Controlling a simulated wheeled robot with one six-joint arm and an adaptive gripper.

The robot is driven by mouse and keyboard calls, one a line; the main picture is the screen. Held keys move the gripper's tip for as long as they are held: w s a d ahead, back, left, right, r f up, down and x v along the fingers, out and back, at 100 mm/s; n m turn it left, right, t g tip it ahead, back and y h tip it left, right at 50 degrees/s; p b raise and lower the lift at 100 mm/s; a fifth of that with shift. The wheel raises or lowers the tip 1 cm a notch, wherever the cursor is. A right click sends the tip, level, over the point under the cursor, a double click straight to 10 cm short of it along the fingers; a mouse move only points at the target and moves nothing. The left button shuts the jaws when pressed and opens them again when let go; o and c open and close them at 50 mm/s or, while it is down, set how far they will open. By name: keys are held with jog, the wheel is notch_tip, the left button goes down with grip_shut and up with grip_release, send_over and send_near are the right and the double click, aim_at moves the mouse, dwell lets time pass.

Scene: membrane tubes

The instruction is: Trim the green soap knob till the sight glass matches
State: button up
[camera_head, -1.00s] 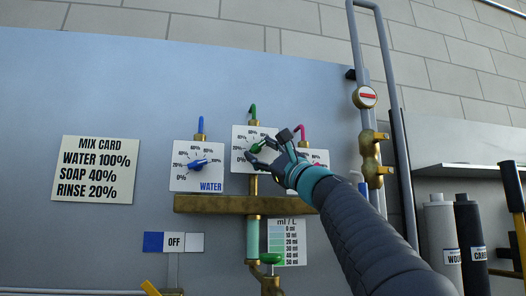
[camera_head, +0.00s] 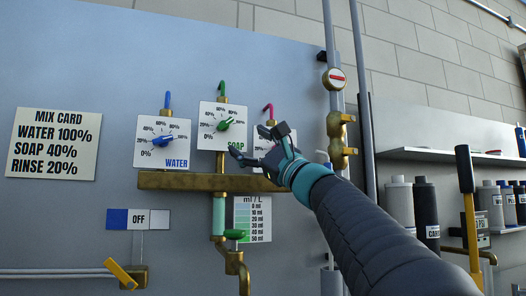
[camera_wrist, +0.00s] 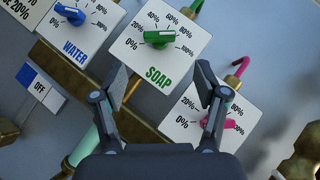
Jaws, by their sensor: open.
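The green soap knob (camera_head: 225,124) sits on a white SOAP dial card (camera_head: 208,112) in the head view. It also shows in the wrist view (camera_wrist: 160,37), its right end toward the 80% mark; which end is the pointer is unclear. My gripper (camera_head: 250,141) is open and empty, below and right of the knob and apart from it. Its spread fingers show in the wrist view (camera_wrist: 162,76). The sight glass (camera_head: 219,213) is a pale green tube under the brass manifold, beside an ml/L colour card (camera_head: 262,222). Its exact shade match is too small to tell.
A blue WATER knob (camera_head: 165,139) is at the left and a pink knob (camera_wrist: 228,123) at the right, partly behind my gripper in the head view. The mix card (camera_head: 53,144) reads SOAP 40%. A brass manifold (camera_head: 155,180), an OFF sign (camera_head: 138,219) and pipes are nearby.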

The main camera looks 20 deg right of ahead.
jog(key=shift+v, duration=2.05)
